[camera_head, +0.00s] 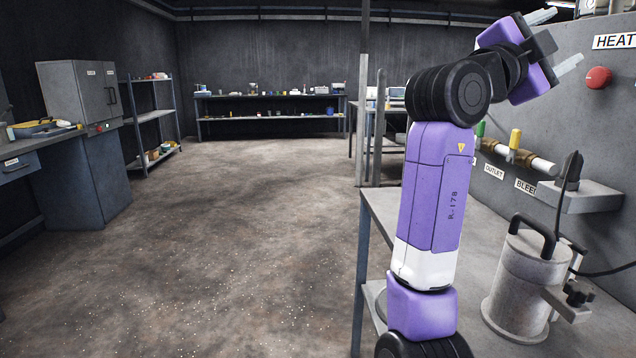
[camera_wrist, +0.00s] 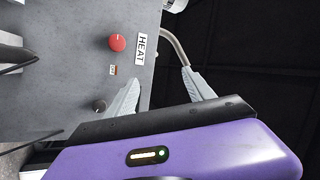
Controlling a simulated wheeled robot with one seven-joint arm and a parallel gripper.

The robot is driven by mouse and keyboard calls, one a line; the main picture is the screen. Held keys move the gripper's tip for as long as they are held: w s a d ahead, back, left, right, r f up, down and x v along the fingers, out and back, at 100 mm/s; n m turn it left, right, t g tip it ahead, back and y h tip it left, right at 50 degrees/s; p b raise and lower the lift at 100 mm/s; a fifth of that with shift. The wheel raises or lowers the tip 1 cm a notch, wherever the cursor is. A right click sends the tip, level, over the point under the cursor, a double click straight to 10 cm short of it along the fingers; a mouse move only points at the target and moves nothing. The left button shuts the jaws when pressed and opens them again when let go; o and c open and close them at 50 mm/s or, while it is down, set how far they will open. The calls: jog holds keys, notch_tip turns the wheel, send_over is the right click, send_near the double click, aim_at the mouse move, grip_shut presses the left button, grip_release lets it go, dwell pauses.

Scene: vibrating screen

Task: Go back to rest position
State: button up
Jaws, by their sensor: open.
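My gripper (camera_head: 556,41) is raised at the upper right in the head view, in front of the grey panel (camera_head: 615,110). Its two pale fingers stand apart, with nothing between them. In the wrist view the fingers of my gripper (camera_wrist: 165,88) are spread and empty. Beyond them are the panel with a red button (camera_wrist: 117,42), a HEAT label (camera_wrist: 141,50) and a dark knob (camera_wrist: 99,106). The red button (camera_head: 598,77) also shows just below and right of the gripper in the head view. The gripper's distance from the panel is hard to tell.
A metal canister (camera_head: 522,290) with a black handle stands on the bench at the lower right. Pipe valves with green and yellow (camera_head: 515,138) handles line the panel. A grey cabinet (camera_head: 85,140) and shelves (camera_head: 152,115) stand at left. The middle floor (camera_head: 240,240) is clear.

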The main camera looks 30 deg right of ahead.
jog(key=w+a+f+n+t+y, duration=0.2)
jog(key=w+a+f+n+t, duration=0.8)
jog(key=w+f+n+t, duration=0.6)
jog(key=s+a+f+n+t+y, duration=0.45)
jog(key=a+f+n+y, duration=0.3)
jog(key=a+f, duration=0.3)
jog(key=s+a+f+n+t+y, duration=0.3)
jog(key=a+f+n+t+y, duration=0.2)
jog(key=a+f+n+y, duration=0.5)
jog(key=s+a+f+m+g+y, duration=0.1)
jog(key=s+a+f+g, duration=0.15)
jog(key=s+f, duration=0.6)
jog(key=s+a+f+g+y, duration=0.15)
jog(key=s+a+f, duration=0.3)
jog(key=s, duration=0.65)
jog(key=s+a+f+m+g, duration=0.1)
jog(key=s+a+f+g, duration=0.15)
jog(key=s+f, duration=0.55)
notch_tip(320, 180, up, 18)
jog(key=s+p, duration=0.1)
jog(key=p, duration=1.5)
jog(key=shift+s+f+g, duration=0.15)
jog(key=shift+f+g, duration=0.05)
jog(key=shift+g, duration=0.2)
